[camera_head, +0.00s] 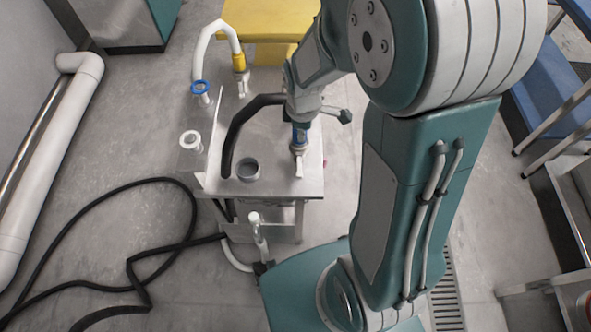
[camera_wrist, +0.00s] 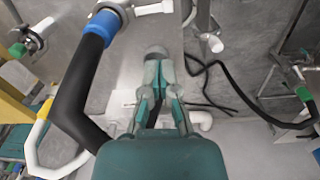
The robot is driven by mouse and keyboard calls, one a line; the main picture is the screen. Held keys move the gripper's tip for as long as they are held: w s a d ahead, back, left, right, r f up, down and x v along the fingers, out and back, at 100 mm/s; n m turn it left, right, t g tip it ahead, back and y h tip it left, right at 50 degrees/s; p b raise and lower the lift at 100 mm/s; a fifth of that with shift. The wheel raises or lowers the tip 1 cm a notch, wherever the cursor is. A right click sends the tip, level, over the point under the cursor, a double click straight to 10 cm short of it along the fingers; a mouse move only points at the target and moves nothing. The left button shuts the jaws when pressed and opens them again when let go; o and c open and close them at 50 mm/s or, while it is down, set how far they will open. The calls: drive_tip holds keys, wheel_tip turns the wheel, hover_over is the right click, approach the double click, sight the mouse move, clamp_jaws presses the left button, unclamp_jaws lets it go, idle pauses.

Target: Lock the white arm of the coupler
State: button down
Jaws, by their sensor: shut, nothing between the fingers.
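A coupler with a blue collar (camera_head: 300,134) stands upright on the metal table top, with a black hose (camera_head: 240,125) arching from it. Its white arm (camera_head: 299,168) sticks out low towards the front. In the wrist view the blue collar (camera_wrist: 103,25) is at the upper left and a white arm (camera_wrist: 154,7) extends right from it. My gripper (camera_wrist: 158,72) is shut and empty, to the right of the black hose and apart from the white arm. In the head view my wrist partly covers the hose end, and the fingertips are hard to make out.
A black cable (camera_head: 75,215) lies looped on the floor.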

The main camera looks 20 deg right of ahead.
sight(299, 173)
drive_tip(key=shift+n, duration=0.6)
drive_tip(key=f, duration=1.6)
drive_tip(key=shift+s+a+f, duration=0.1)
drive_tip(key=shift+a+f, duration=0.2)
drive_tip(key=shift+f, duration=0.05)
